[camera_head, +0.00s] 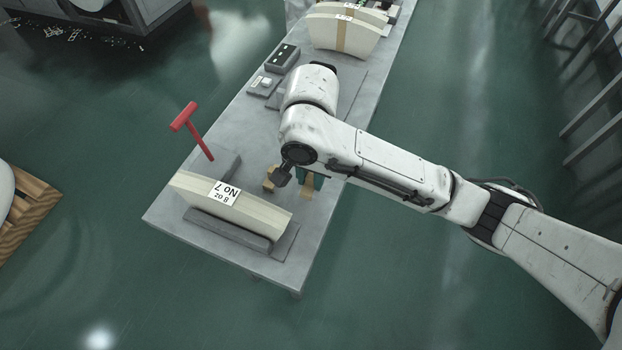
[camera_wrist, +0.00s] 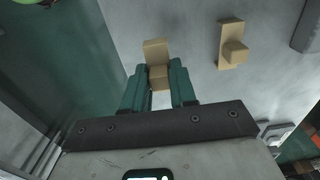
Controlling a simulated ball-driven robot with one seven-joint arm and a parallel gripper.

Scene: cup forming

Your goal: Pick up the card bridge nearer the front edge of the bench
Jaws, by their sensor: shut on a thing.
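Two tan card bridges show on the grey bench (camera_head: 180,232). One card bridge (camera_wrist: 156,52) is between the green fingers of my gripper (camera_wrist: 159,70), which is shut on it. In the head view this bridge (camera_head: 307,186) is near the bench's right edge, partly hidden by my wrist. I cannot tell whether it touches the bench. The other card bridge (camera_wrist: 231,46) stands free on the bench to the right in the wrist view. It shows left of my gripper in the head view (camera_head: 268,179).
A cream block labelled "No 7" (camera_head: 190,186) lies at the bench's near end. A red T-handled tool (camera_head: 197,134) stands beside it. A dark box (camera_head: 282,58) and cream stacks (camera_head: 322,32) are farther back. Green floor (camera_wrist: 75,60) lies beyond the bench edge.

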